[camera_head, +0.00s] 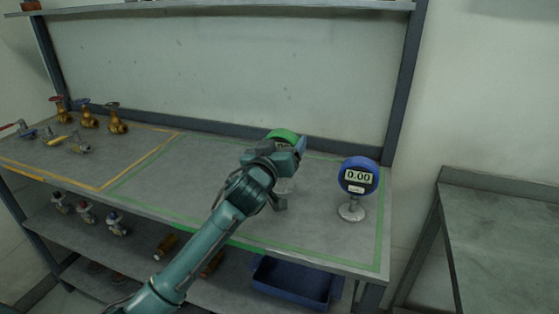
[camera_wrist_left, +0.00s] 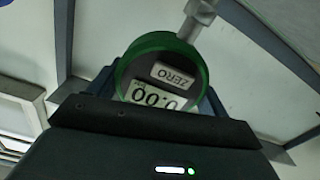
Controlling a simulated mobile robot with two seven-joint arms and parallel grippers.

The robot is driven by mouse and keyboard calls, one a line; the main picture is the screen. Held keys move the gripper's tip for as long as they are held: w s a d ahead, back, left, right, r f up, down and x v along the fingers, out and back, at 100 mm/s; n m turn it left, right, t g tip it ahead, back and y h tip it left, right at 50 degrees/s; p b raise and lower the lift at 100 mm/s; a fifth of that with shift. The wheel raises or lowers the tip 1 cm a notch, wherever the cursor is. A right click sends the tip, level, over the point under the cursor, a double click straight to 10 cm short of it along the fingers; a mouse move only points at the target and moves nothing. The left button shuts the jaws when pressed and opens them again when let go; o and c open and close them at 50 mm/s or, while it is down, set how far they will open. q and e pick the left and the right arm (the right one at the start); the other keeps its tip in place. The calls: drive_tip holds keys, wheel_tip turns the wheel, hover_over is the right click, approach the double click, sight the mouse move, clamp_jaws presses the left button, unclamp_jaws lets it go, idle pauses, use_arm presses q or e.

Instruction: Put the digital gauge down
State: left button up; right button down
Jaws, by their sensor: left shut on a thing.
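A digital gauge with a green rim (camera_head: 285,135) is in my left gripper (camera_head: 291,153), over the green-outlined part of the workbench (camera_head: 325,238). The gripper hides most of it in the head view. In the left wrist view the green gauge (camera_wrist_left: 164,70) shows upside down, with its display and ZERO button facing the camera and its metal stem at the top. Whether its base touches the bench is hidden. A second digital gauge, blue and reading 0.00 (camera_head: 357,177), stands upright on a round base to the right of the gripper. My right gripper is not in view.
Brass valves (camera_head: 88,117) and smaller valves (camera_head: 52,138) stand in the yellow-outlined area at the left. A blue tray (camera_head: 292,284) and more fittings (camera_head: 86,214) are on the shelf below. Bare bench lies in front of the blue gauge. Another table (camera_head: 505,225) stands at the right.

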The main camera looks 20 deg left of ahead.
use_arm(q)
wheel_tip(320, 180, down, 3)
drive_tip(key=shift+f, duration=0.3)
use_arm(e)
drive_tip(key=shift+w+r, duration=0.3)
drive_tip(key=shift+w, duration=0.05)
use_arm(q)
drive_tip(key=o, duration=1.3)
drive_tip(key=shift+f, duration=0.15)
drive_tip(key=shift+c, duration=0.2)
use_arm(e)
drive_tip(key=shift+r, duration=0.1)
